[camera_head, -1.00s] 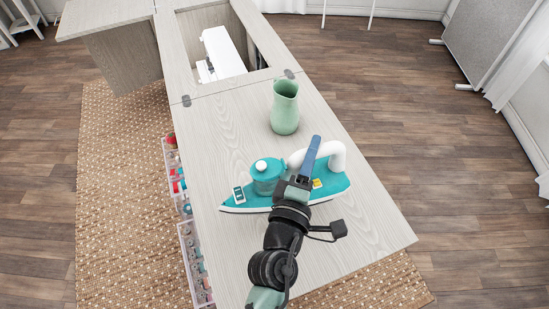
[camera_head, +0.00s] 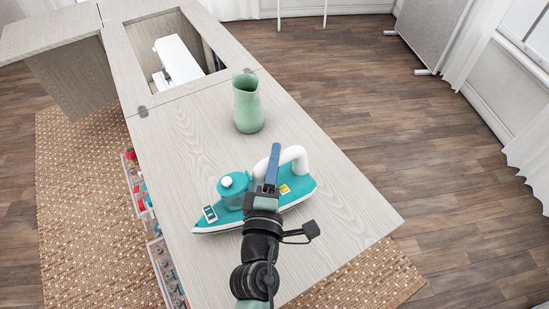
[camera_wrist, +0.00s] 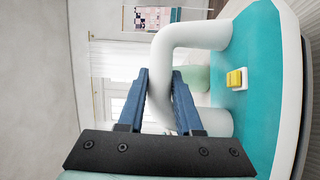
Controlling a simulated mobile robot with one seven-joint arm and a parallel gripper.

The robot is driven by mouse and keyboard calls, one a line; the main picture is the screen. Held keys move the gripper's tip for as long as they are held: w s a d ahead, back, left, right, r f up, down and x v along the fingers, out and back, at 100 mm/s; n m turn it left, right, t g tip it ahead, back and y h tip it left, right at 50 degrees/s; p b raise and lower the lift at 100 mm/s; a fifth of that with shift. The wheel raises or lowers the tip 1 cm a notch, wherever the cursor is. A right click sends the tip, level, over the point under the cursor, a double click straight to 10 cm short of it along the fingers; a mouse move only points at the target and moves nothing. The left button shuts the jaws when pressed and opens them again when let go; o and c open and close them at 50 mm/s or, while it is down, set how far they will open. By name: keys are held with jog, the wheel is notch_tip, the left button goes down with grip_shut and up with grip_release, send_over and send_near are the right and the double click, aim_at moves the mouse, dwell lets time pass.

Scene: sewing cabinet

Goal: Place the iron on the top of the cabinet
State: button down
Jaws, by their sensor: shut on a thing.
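The iron (camera_head: 293,190) is teal with a white handle, a round white knob and a yellow button. In the wrist view my gripper (camera_wrist: 160,85) is shut on the handle, and the iron's teal body (camera_wrist: 258,70) fills the right side. The handle between the fingers is partly hidden by them.
A green vase (camera_head: 248,105) stands on the top beyond the iron. Further back, a white sewing machine (camera_head: 178,60) sits in the cabinet's opening. Clear drawers with coloured contents (camera_head: 140,190) line the left side. The top's right front corner is clear.

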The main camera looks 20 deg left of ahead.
aim_at(293, 171)
jog(key=shift+f+b, duration=1.3)
jog(key=shift+f, duration=0.2)
jog(key=shift+a+r, duration=0.1)
jog(key=c, duration=1)
grip_release()
jog(key=shift+f, duration=0.4)
jog(key=o, duration=0.4)
